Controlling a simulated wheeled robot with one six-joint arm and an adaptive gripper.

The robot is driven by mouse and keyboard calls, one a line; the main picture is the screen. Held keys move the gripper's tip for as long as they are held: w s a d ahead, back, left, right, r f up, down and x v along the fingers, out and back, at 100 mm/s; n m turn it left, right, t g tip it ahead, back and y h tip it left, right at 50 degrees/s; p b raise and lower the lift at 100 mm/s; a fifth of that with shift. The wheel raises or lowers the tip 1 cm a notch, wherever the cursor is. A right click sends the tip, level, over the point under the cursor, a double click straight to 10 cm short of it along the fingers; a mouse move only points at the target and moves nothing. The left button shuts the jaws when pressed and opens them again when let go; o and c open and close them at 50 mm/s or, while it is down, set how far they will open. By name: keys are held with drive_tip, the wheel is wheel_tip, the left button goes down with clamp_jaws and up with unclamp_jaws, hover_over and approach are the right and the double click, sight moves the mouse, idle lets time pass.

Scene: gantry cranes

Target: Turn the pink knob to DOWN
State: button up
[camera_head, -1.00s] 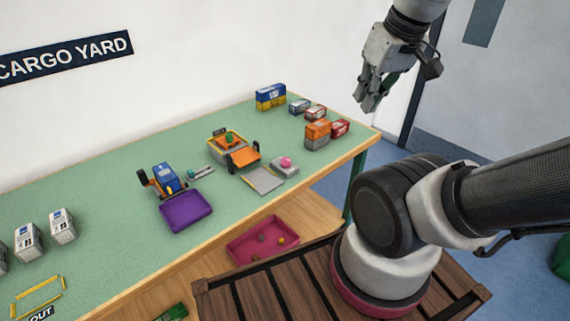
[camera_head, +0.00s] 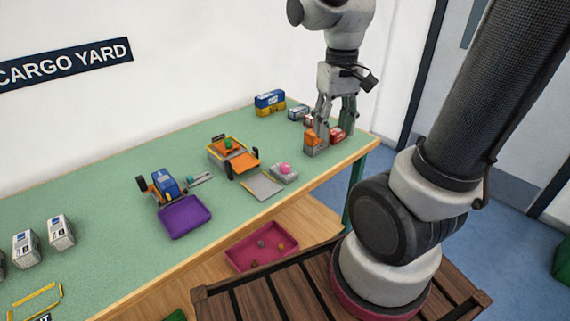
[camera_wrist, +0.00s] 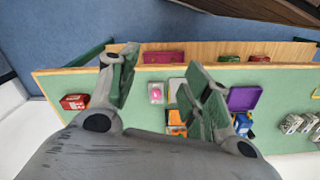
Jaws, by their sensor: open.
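The pink knob (camera_head: 285,167) sits on a small pale box (camera_head: 284,176) near the table's front edge, right of a grey flat plate (camera_head: 261,186). In the wrist view the knob (camera_wrist: 157,93) shows between my fingers, well beyond them. My gripper (camera_head: 336,139) is open and points down over the right end of the table, to the right of the knob and apart from it. Its fingers hide part of the orange and red containers there. Any marking at the knob is too small to read.
Containers in orange (camera_head: 311,137), red (camera_head: 336,134) and blue-yellow (camera_head: 269,101) stand at the table's right end. An orange crane model (camera_head: 241,161) is left of the knob. A blue one (camera_head: 166,184) and a purple tray (camera_head: 185,216) stand further left. A pink tray (camera_head: 262,250) is on the shelf below.

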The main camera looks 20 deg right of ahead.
drive_tip(key=w+a+f+m+g, duration=0.2)
drive_tip(key=w+a+f+m, duration=0.1)
drive_tip(key=w+f+m, duration=0.8)
drive_tip(key=m+t, duration=0.2)
drive_tip(key=m, duration=0.3)
hover_over(285, 165)
drive_tip(key=f, duration=0.4)
drive_tip(key=shift+s, duration=0.35)
drive_tip(key=shift+w+m, duration=0.4)
drive_tip(key=shift+m, duration=0.7)
drive_tip(key=shift+f, duration=0.1)
wheel_tip(285, 165, down, 8)
drive_tip(key=shift+r, duration=0.25)
drive_tip(key=c, duration=1)
